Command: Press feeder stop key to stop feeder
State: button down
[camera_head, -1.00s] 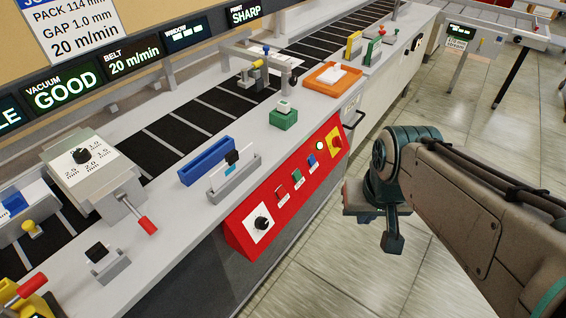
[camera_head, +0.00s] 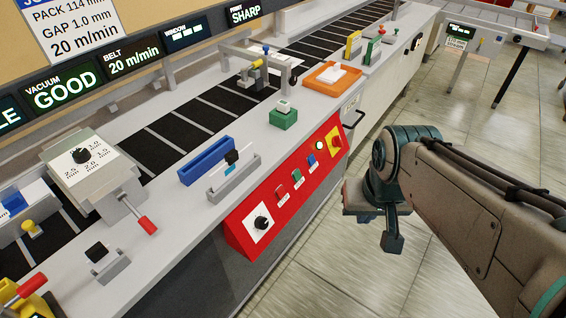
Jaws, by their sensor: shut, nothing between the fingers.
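A sloped red control panel (camera_head: 238,236) is on the front of the machine. It has a row of small keys: a red key (camera_head: 281,193), a green key (camera_head: 297,176) and a blue key (camera_head: 311,159). Their white labels are too small to read, so I cannot tell which one is the feeder stop key. A black knob (camera_head: 261,222) is at the panel's lower left, and a red button on a yellow square (camera_head: 334,139) at its upper right. My gripper (camera_head: 391,240) is shut and empty, pointing down, to the right of the panel and apart from it.
The belt (camera_head: 180,130) runs along the machine behind a grey ledge. A green block (camera_head: 284,118), an orange tray (camera_head: 312,85) and a blue holder (camera_head: 207,160) stand on the ledge. A black handle (camera_head: 354,119) juts out right of the panel. Tiled floor (camera_head: 330,270) is clear in front.

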aim_at(281, 193)
jog(key=k, duration=1.3)
jog(key=u, duration=0.75)
jog(key=i, duration=0.9)
jog(key=u, duration=0.3)
